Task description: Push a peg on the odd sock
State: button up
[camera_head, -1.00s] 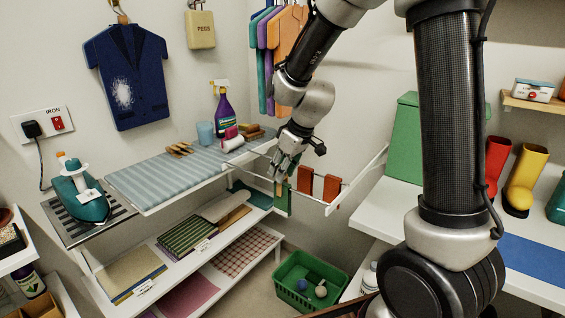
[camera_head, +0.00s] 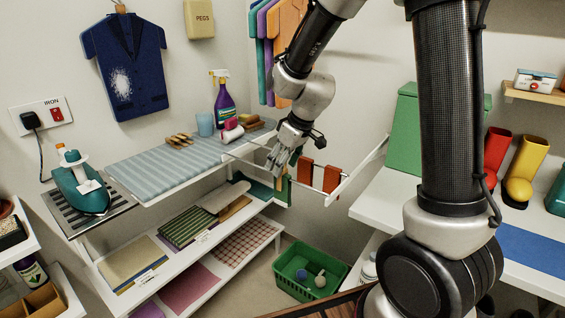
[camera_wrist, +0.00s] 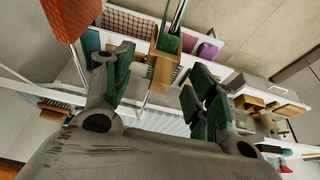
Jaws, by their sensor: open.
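My gripper (camera_head: 283,162) is at the left end of the drying rail, just above a hanging green sock (camera_head: 282,190). In the wrist view its green-padded fingers (camera_wrist: 163,72) are apart. Between and beyond them, a wooden peg (camera_wrist: 162,70) appears to sit over the top of the green sock (camera_wrist: 169,44). I cannot tell how far down it is seated; no finger clearly touches it. Two orange-red socks (camera_head: 305,171) (camera_head: 331,179) hang to the right; one fills the wrist view's upper left (camera_wrist: 70,14).
The white rail arm (camera_head: 362,168) runs close right of the socks. A green basket (camera_head: 311,290) is on the floor below. An iron (camera_head: 80,190) stands at left.

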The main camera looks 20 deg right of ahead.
jog(key=v, duration=1.2)
jog(key=s+d+r+m+h, duration=0.1)
jog(key=s+d+m, duration=0.2)
jog(key=s+d, duration=0.3)
jog(key=s+d+r+m+h, duration=0.1)
jog(key=s+d+m, duration=0.3)
jog(key=s, duration=1.2)
jog(key=shift+s+d+r+t+h, duration=0.35)
jog(key=shift+d+r, duration=0.25)
jog(key=shift+d, duration=0.5)
